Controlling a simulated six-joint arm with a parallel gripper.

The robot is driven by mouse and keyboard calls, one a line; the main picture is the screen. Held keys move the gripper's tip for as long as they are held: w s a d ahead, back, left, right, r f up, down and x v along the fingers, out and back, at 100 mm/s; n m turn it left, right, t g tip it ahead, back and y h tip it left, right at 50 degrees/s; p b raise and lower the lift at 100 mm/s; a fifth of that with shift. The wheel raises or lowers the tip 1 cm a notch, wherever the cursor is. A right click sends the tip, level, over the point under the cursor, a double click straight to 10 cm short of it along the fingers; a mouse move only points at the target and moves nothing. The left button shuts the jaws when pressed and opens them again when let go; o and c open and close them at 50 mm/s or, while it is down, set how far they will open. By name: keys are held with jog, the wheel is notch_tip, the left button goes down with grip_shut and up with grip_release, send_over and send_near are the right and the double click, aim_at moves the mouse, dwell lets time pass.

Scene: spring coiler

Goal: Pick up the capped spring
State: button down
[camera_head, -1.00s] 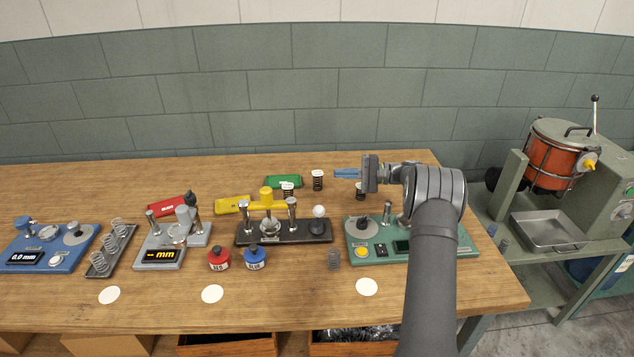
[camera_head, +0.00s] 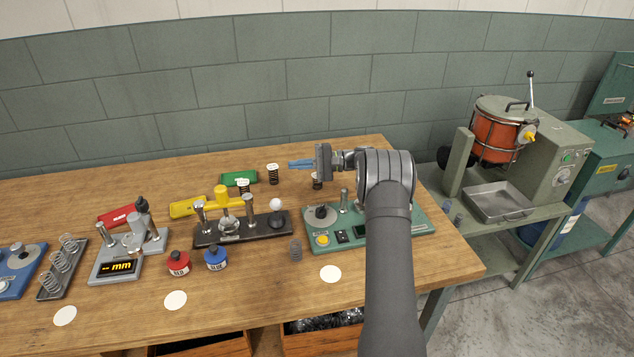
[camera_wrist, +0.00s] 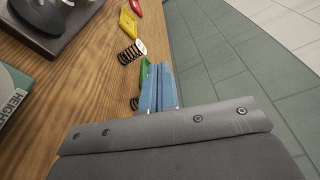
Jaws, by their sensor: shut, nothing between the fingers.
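One (camera_head: 273,174) is just left of my fingertips, one (camera_head: 243,187) is farther left behind the yellow-topped fixture, and one (camera_head: 316,183) is below my gripper, partly hidden. My gripper (camera_head: 290,164) has blue fingers, shut and empty, pointing left above the bench. In the wrist view my fingers (camera_wrist: 158,70) lie beside a white-capped spring (camera_wrist: 130,53) that they do not touch. Another dark spring (camera_wrist: 134,103) is mostly hidden there behind the fingers.
A dark fixture (camera_head: 210,238) and a green gauge base (camera_head: 405,228) stand in front. The wall is close behind.

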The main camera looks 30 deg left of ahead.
jog(key=c, duration=2.1)
grip_release()
jog(key=o, duration=1.1)
jog(key=shift+o, duration=0.2)
jog(key=n+t+h, duration=1.1)
jog(key=n, duration=0.1)
send_near(243, 182)
jog(key=x, duration=1.2)
jog(key=shift+d, duration=0.15)
